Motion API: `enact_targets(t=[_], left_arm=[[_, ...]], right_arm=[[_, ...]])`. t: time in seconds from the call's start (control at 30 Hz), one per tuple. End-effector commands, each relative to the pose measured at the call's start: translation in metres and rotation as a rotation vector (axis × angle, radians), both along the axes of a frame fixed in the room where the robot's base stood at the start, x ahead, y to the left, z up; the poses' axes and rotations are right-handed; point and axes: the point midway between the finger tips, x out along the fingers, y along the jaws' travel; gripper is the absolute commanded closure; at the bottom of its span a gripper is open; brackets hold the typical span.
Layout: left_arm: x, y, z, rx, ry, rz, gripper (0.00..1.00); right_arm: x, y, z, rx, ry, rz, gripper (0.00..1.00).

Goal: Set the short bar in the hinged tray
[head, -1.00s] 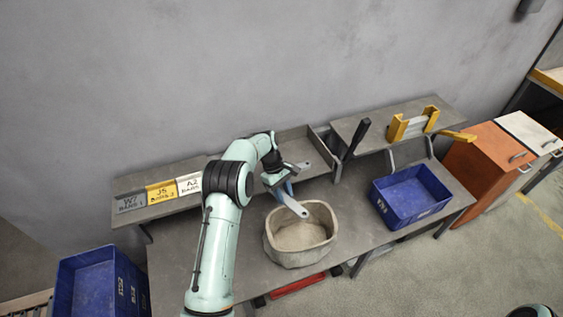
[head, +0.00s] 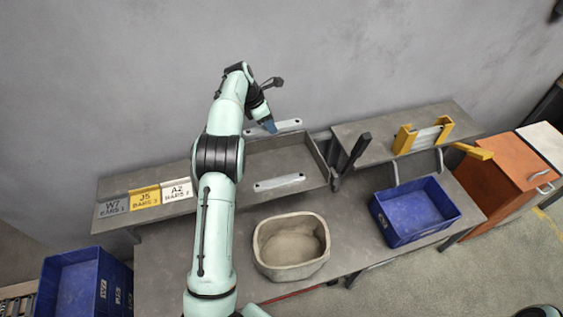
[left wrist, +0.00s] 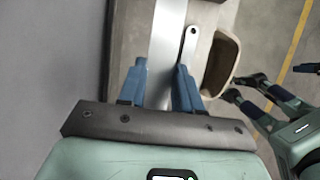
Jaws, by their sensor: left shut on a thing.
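The hinged tray (head: 322,158) is a grey, shallow, open tray on the raised shelf at the back of the bench. One pale metal bar (head: 279,182) with end holes lies along its front side. My left gripper (head: 269,125) is over the tray's back side, shut on a second metal bar (head: 289,125). In the left wrist view, this held bar (left wrist: 167,40) runs between the blue fingers (left wrist: 159,88), with the other bar (left wrist: 190,42) beside it. I cannot tell whether the held bar touches the tray.
A beige bin (head: 291,270) stands on the bench in front of the tray. A blue crate (head: 418,212) stands to its right, and another (head: 85,285) at lower left. A black upright handle (head: 356,155) and a yellow bracket fixture (head: 404,139) are right of the tray.

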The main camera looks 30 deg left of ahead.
Motion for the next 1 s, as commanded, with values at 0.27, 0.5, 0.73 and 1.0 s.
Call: enact_targets(t=[0.27,0.5,0.73,1.0], left_arm=[[-0.004,0.0,-0.068,-0.001,0.01,-0.001,1.0],[-0.003,0.0,-0.129,-0.002,0.008,-0.001,1.0],[-0.001,0.0,-0.154,0.0,0.0,-0.001,1.0],[-0.002,0.0,-0.185,-0.001,0.003,-0.001,1.0]], right_arm=[[-0.018,0.0,-0.013,0.0,0.021,0.0,0.41],[-0.032,0.0,-0.026,0.0,0.037,0.0,0.41],[-0.035,0.0,-0.029,0.001,0.04,0.0,0.41],[-0.038,0.0,-0.033,0.0,0.044,0.0,0.41]])
